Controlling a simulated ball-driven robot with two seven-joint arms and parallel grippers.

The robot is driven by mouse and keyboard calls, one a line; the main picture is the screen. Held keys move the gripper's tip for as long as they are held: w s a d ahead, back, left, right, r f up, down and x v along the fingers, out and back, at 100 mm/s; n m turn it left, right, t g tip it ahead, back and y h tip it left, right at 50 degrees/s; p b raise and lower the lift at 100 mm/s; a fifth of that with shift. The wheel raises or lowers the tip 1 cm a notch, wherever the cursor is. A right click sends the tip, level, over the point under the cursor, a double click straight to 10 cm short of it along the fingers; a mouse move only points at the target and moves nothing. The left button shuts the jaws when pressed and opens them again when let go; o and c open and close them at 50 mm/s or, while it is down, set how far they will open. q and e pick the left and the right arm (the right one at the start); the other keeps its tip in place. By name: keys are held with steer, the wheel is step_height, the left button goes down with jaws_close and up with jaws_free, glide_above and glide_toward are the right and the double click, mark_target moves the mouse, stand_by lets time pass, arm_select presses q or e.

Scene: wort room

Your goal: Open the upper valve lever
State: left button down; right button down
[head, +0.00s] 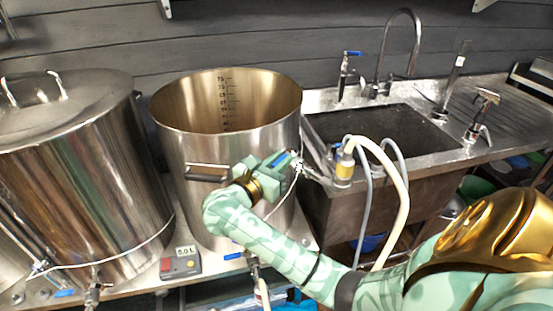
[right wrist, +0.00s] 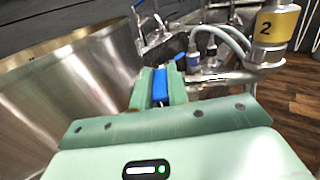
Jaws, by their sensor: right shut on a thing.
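The upper valve lever (head: 279,159) has a blue handle and sits at the right side of the open steel pot (head: 228,120). My right gripper (head: 284,161) reaches it from the front and is shut on it. In the right wrist view, the blue lever (right wrist: 160,85) lies between the two green fingers of the right gripper (right wrist: 159,88). Part of the lever and the valve body behind it is hidden by the fingers. My left gripper is not in view.
A hose fitting with a yellow band (head: 344,168), marked 2 in the wrist view (right wrist: 276,24), stands close right of the valve. A steel sink (head: 385,122) is behind right. A lidded pot (head: 85,150) stands left. A lower blue-handled valve (head: 233,256) is below.

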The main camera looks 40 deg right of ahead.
steer(key=s+n+t+y, duration=0.1)
steer(key=n+t, duration=0.1)
steer(key=t, duration=0.1)
steer(key=s+d+n+t+y, duration=0.1)
steer(key=n+t+y, duration=0.1)
steer(key=t, duration=0.1)
steer(key=s+n+t+y, duration=0.1)
steer(key=n+t, duration=0.1)
steer(key=t, duration=0.1)
steer(key=shift+s+d+n+y+b, duration=0.3)
steer(key=shift+d+n, duration=0.05)
steer(key=shift+n, duration=0.05)
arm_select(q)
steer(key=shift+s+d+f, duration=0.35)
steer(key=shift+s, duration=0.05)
arm_select(e)
steer(key=shift+s+d+n+t+y, duration=0.25)
steer(key=shift+n+t+y, duration=0.2)
steer(key=shift+t+y, duration=0.15)
steer(key=shift+s+d+n+t+y, duration=0.1)
steer(key=shift+d+n+t+y, duration=0.1)
steer(key=shift+n+t+y, duration=0.35)
steer(key=c, duration=1.4)
jaws_free()
steer(key=shift+o, duration=0.2)
